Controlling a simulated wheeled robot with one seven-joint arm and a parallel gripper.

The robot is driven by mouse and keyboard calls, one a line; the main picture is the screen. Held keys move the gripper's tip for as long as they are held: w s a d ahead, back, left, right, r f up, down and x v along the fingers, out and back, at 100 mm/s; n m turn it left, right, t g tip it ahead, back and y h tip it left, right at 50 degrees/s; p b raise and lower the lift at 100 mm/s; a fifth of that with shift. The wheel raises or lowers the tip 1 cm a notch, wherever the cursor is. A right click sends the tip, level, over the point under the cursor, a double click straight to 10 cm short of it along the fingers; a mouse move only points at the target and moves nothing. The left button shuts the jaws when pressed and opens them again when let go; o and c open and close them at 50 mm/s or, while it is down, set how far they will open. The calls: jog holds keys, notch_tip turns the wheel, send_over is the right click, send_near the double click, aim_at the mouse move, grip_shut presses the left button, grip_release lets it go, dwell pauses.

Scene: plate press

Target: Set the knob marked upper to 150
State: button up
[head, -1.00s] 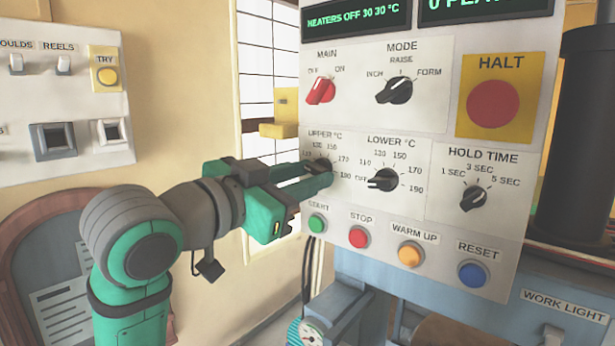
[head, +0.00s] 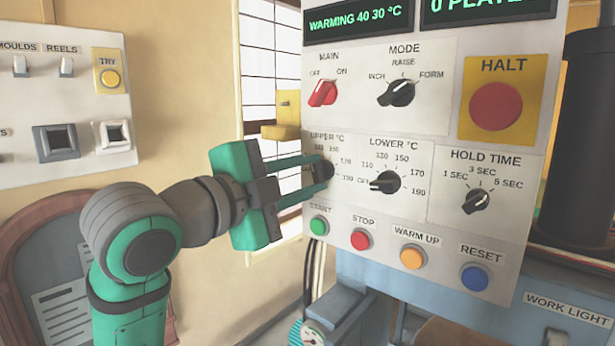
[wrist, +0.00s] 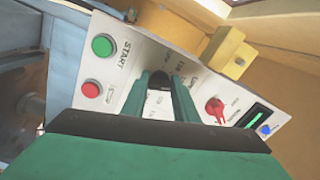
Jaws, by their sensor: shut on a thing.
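The knob marked upper (head: 325,170) is a dark dial on the white control panel, below the red main switch. My gripper (head: 323,175) reaches in from the left, its two green fingers closed around the knob's sides. In the wrist view the dark knob (wrist: 158,80) shows between the fingertips (wrist: 160,87). The fingers hide part of the dial, so I cannot tell which number its pointer faces. The scale around it shows 150, 170 and 190. The display (head: 358,18) reads WARMING 40 30 °C.
The lower knob (head: 388,182) is close on the right, with the hold time knob (head: 477,201) further right. The green start button (head: 319,226) and red stop button (head: 361,239) sit below. A yellow block (head: 287,115) juts out by the window, left of the panel.

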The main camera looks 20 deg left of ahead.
jog(key=m, duration=0.3)
jog(key=shift+a+m, duration=0.1)
jog(key=shift+m, duration=0.3)
jog(key=shift+r+m, duration=0.1)
jog(key=shift+m, duration=1.7)
jog(key=o, duration=1.1)
jog(key=shift+c, duration=0.2)
jog(key=shift+s, duration=0.2)
